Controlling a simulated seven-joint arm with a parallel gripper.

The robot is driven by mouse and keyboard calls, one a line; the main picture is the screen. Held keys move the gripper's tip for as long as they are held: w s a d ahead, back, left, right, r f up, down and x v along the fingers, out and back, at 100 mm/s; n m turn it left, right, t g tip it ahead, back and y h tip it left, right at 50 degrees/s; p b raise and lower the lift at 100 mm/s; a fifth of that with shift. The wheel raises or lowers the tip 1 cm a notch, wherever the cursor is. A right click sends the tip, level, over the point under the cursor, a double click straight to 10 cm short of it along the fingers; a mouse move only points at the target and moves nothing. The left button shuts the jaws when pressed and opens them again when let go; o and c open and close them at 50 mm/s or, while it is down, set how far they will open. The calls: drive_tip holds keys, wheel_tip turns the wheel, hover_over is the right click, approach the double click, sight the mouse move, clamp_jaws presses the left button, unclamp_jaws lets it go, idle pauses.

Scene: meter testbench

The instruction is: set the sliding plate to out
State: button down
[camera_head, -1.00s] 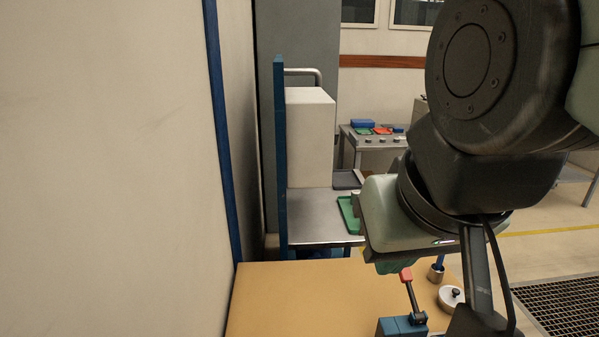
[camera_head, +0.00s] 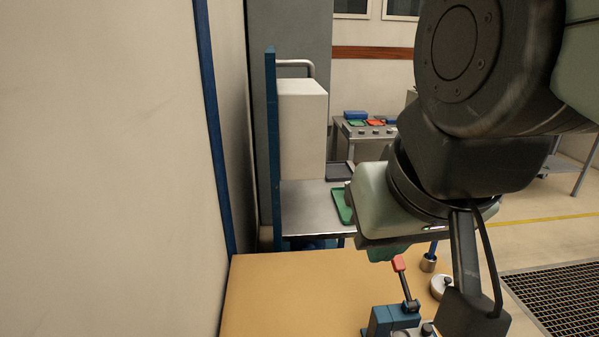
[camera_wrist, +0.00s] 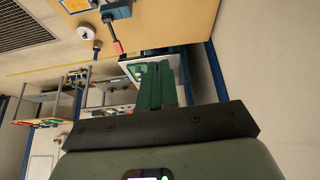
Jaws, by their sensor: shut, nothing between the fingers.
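I cannot pick out the sliding plate with certainty in either view. A blue fixture (camera_head: 393,319) with a red-tipped lever (camera_head: 399,264) stands on the wooden bench, cut off by the bottom edge of the head view. In the wrist view the fixture (camera_wrist: 117,9) is at the top, and its red tip (camera_wrist: 118,47) lies left of my fingers. My gripper (camera_wrist: 152,82) is shut and empty, its green fingers side by side. In the head view my gripper (camera_head: 388,253) is mostly hidden under my wrist, close behind the red tip; contact cannot be told.
The wooden bench (camera_head: 290,300) is clear on its left. A round white knob-like piece (camera_head: 442,287) and a small metal cup (camera_head: 429,263) with a blue stem stand right of the lever. A wall (camera_head: 120,170) borders the left side. A steel table (camera_head: 305,205) with a green tray (camera_head: 342,206) stands behind.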

drive_tip(key=c, duration=1.8)
unclamp_jaws()
drive_tip(key=shift+c, duration=0.2)
drive_tip(key=shift+o, duration=1.1)
drive_tip(key=o, duration=0.7)
drive_tip(key=w+d, duration=0.1)
drive_tip(key=w, duration=0.1)
drive_tip(key=w+d+m+g, duration=0.1)
drive_tip(key=w, duration=0.2)
drive_tip(key=w+d+m, duration=0.1)
drive_tip(key=w+d, duration=0.1)
drive_tip(key=w, duration=0.1)
drive_tip(key=shift+w+f+g+h, duration=0.2)
drive_tip(key=shift+f+g+h, duration=0.1)
drive_tip(key=shift+f, duration=0.05)
drive_tip(key=m+g+y, duration=0.4)
drive_tip(key=m+g, duration=0.3)
hover_over(428, 327)
drive_tip(key=w+d, duration=0.3)
wheel_tip(428, 327, down, 31)
drive_tip(key=x, duration=1)
drive_tip(key=shift+d, duration=0.15)
clamp_jaws()
